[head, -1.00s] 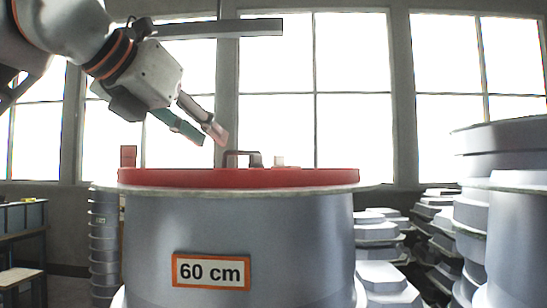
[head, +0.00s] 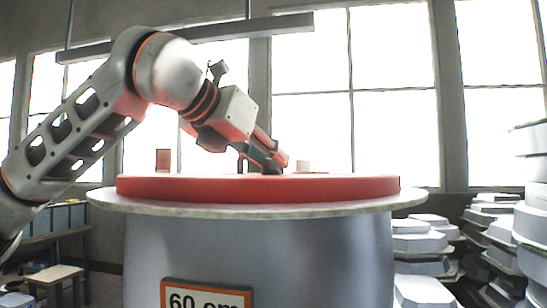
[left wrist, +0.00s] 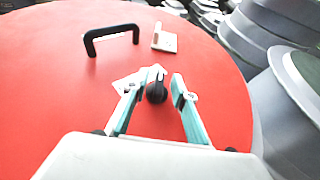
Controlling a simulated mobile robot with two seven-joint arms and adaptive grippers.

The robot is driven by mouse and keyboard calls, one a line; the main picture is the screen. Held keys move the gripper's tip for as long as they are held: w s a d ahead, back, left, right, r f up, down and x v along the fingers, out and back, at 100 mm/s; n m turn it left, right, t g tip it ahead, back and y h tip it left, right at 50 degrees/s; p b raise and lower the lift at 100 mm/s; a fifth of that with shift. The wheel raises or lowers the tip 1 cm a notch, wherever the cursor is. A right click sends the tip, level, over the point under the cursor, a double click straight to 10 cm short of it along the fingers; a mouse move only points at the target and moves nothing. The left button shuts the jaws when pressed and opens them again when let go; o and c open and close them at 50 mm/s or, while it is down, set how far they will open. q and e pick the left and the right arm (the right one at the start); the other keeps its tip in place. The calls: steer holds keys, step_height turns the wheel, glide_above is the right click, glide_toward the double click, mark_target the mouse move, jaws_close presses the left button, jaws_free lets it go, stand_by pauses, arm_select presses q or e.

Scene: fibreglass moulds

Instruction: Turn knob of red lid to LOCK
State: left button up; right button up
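The red lid (head: 350,188) lies flat on top of a large grey drum (head: 300,245). In the left wrist view the lid (left wrist: 60,110) fills most of the picture. A small black knob (left wrist: 156,94) stands on it, with a white plate beside it partly covered by a finger. My left gripper (left wrist: 160,82) is open, with one finger on each side of the knob; I cannot tell whether they touch it. In the head view my left gripper (head: 275,165) points down at the lid, and the knob is not clearly visible. My right gripper is not in view.
A black handle (left wrist: 110,36) and a pale bracket (left wrist: 165,38) stand on the lid beyond the knob. Stacked grey moulds (head: 425,240) stand to the right, and a small bench (head: 52,275) at the left.

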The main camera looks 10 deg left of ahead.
arm_select(q)
steer(key=shift+x, duration=0.95)
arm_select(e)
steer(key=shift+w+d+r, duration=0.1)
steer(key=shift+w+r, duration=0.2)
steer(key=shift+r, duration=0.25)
arm_select(q)
jaws_close()
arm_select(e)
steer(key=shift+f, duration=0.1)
